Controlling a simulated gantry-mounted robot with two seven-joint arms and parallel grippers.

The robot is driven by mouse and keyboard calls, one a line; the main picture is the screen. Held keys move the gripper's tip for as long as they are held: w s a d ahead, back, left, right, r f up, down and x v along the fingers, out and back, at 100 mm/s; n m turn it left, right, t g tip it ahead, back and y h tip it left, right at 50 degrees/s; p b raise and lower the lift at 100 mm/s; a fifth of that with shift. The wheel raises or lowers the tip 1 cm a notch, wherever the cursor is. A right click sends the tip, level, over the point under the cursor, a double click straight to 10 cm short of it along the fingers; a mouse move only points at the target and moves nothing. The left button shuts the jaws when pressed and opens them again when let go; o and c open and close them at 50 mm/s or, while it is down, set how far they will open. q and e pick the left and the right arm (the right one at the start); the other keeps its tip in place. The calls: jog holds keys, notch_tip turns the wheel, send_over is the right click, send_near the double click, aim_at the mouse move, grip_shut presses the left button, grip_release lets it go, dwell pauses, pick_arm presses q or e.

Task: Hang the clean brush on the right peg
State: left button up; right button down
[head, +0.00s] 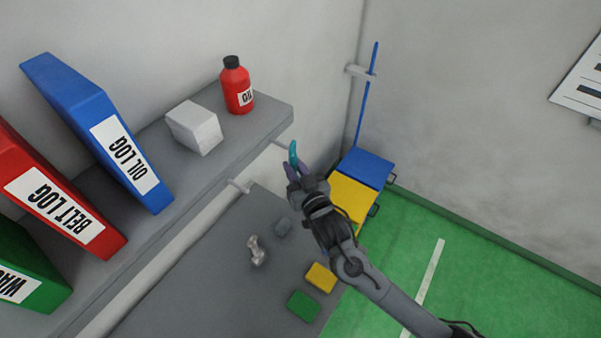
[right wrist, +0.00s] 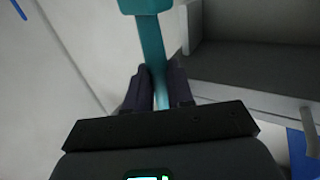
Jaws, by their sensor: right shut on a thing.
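A teal brush (head: 293,153) is held by my right gripper (head: 298,170), near the right end of the shelf. In the right wrist view, the gripper (right wrist: 160,70) is shut on the brush's teal handle (right wrist: 152,42), with its wider end at the top edge. In the head view the right peg (head: 281,143), a short pale rod, sticks out from the shelf's front edge, just left of the brush. I cannot tell whether brush and peg touch. The left peg (head: 238,186) is bare. My left gripper is out of view.
The shelf (head: 270,117) holds a red oil bottle (head: 237,87), a white box (head: 194,128) and blue, red and green binders. Below, the grey bench (head: 185,275) carries yellow and green blocks and small grey items. Blue and yellow bins (head: 363,168) stand behind my right gripper.

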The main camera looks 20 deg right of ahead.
jog(key=w+a, duration=0.1)
jog(key=w+a+b, duration=0.1)
jog(key=w, duration=0.1)
jog(key=shift+w+f, duration=0.1)
jog(key=shift+f, duration=0.25)
jog(key=shift+f, duration=0.1)
dwell(0.4)
dwell(0.4)
jog(key=c, duration=0.9)
grip_release()
